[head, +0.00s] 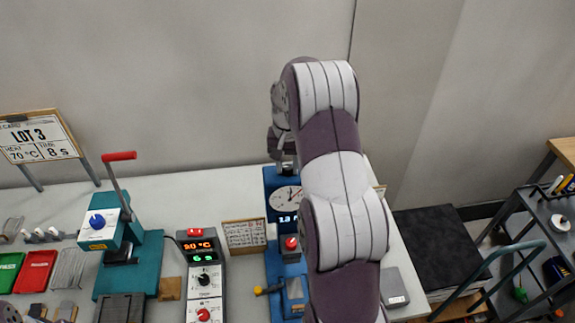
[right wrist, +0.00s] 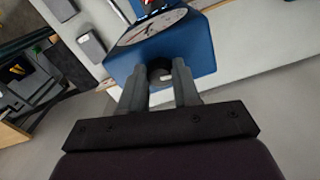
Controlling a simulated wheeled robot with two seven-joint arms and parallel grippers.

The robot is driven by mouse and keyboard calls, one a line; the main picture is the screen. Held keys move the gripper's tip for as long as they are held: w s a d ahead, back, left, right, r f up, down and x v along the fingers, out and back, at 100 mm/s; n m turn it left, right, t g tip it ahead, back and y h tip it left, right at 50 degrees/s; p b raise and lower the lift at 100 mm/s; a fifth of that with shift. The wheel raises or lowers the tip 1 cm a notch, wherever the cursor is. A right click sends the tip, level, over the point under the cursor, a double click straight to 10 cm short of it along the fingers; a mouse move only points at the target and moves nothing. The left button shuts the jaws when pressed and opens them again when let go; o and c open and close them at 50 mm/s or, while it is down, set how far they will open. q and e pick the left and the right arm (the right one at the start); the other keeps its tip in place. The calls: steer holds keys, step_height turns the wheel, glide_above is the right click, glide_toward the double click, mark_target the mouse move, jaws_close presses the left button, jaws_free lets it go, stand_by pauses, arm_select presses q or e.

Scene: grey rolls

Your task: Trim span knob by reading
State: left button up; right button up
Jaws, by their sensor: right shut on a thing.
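A blue tester (head: 271,184) stands at the middle of the bench, with a round white dial (head: 286,195) and a small lit readout (head: 284,217) whose digits are partly hidden by my right arm. In the right wrist view, the blue housing (right wrist: 190,52) and the dial (right wrist: 152,27) show beyond the fingers. My right gripper (head: 284,158) is at the top of the tester. In the right wrist view its fingers (right wrist: 160,76) are shut on a small dark knob (right wrist: 158,68), mostly hidden between them. My left gripper is not in view.
A teal press (head: 142,262) with a red-handled lever stands left. A grey controller (head: 205,267) with red digits stands between press and tester. A note card (head: 244,235) stands beside the tester. A LOT 3 sign (head: 38,140) stands back left; a cart (head: 530,245) is at right.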

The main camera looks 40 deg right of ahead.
steer(key=shift+w+d+r+n, duration=0.15)
steer(key=shift+r+n, duration=0.1)
steer(key=shift+n, duration=0.55)
steer(key=o, duration=1.1)
steer(key=shift+c, duration=0.2)
steer(key=shift+f, duration=0.1)
